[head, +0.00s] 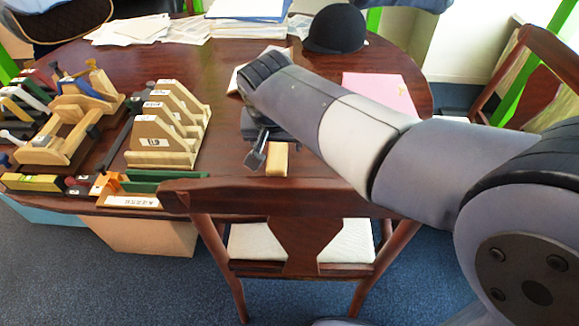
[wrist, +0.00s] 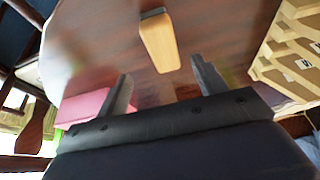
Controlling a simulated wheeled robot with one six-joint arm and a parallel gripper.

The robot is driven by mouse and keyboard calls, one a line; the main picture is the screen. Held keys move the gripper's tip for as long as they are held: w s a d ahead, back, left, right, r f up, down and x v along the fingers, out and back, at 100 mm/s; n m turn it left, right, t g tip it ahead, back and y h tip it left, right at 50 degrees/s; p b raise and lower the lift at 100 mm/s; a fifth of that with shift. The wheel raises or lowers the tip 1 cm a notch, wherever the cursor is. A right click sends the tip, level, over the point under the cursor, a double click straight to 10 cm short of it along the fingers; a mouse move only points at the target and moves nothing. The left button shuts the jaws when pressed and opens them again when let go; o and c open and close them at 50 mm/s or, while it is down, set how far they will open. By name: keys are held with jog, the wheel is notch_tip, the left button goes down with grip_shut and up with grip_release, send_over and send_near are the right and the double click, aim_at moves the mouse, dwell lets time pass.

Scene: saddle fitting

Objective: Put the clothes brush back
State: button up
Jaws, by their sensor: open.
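The clothes brush, seen as a small light-wood block (head: 277,159), lies on the dark wooden table (head: 225,70), close to its near edge behind the chair back. In the wrist view the brush (wrist: 160,42) lies beyond the fingertips, roughly centred between them, with a dark end at the top. My gripper (wrist: 160,72) is open and empty, its two fingers apart and not touching the brush. In the head view my gripper (head: 256,152) hangs just left of the brush, partly hidden by my arm.
A slotted wooden rack (head: 160,135) stands left of the brush. A wooden clamp-like frame (head: 70,125) and several tools crowd the far left. A black riding helmet (head: 336,30), papers (head: 245,10) and a pink folder (head: 380,92) lie behind. A chair (head: 290,205) stands at the near edge.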

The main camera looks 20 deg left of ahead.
aim_at(277, 155)
jog(key=x, duration=0.5)
jog(key=shift+b, duration=0.35)
jog(key=shift+a+b+x, duration=0.15)
jog(key=shift+b+x, duration=0.1)
jog(key=shift+x, duration=1.05)
jog(key=shift+a+b+x, duration=0.15)
jog(key=shift+b+x, duration=0.1)
jog(key=shift+x, duration=1.1)
jog(key=shift+w+r, duration=0.1)
jog(key=shift+r, duration=0.05)
jog(key=shift+f, duration=0.25)
jog(key=shift+c, duration=0.5)
jog(key=c, duration=1.1)
